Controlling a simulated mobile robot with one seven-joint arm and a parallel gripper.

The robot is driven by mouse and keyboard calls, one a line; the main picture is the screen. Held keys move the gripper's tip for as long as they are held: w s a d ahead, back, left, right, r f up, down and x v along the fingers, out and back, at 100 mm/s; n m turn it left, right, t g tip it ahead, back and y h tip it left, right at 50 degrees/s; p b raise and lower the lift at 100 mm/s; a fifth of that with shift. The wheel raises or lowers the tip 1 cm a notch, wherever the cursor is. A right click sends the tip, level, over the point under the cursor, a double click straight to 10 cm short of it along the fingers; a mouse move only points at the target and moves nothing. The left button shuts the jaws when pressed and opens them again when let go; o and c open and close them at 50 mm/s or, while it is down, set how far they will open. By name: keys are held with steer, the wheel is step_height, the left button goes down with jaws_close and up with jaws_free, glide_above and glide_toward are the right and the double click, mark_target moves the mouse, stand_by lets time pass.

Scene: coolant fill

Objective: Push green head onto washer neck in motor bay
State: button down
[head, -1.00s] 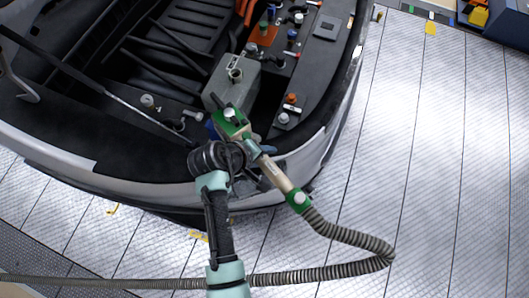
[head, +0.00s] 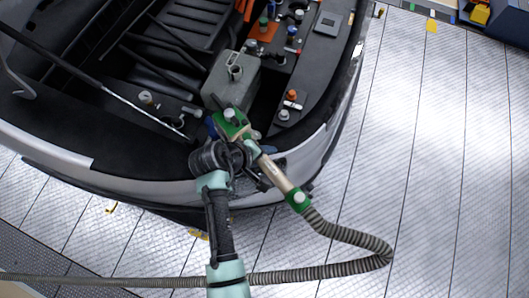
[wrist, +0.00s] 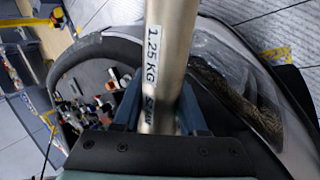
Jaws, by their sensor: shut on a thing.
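The green head (head: 230,122) is on the end of a metal tube (head: 274,173) over the front edge of the open motor bay. My gripper (head: 250,152) is shut on the tube behind the head. In the wrist view the tube (wrist: 168,60), labelled 1.25 KG, stands between my gripper's blue-grey fingers (wrist: 160,118). A ribbed hose (head: 345,235) runs from the tube's green rear collar. I cannot tell which neck is the washer neck. What lies directly under the head is hidden, and I cannot tell whether the head touches anything.
A grey tank (head: 232,82) with an open neck stands just behind the head. A blue part (head: 212,125) shows beside the head's left side. Orange-capped (head: 292,95) and white-capped (head: 284,115) fittings stand to the right. A thin rod (head: 145,108) slants across the left.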

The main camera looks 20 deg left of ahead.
steer(key=shift+f, duration=0.15)
steer(key=shift+c, duration=1.9)
jaws_free()
steer(key=shift+s+a+r, duration=0.1)
steer(key=shift+s+r, duration=0.15)
steer(key=b+v, duration=0.1)
steer(key=v, duration=1.1)
steer(key=shift+r, duration=0.2)
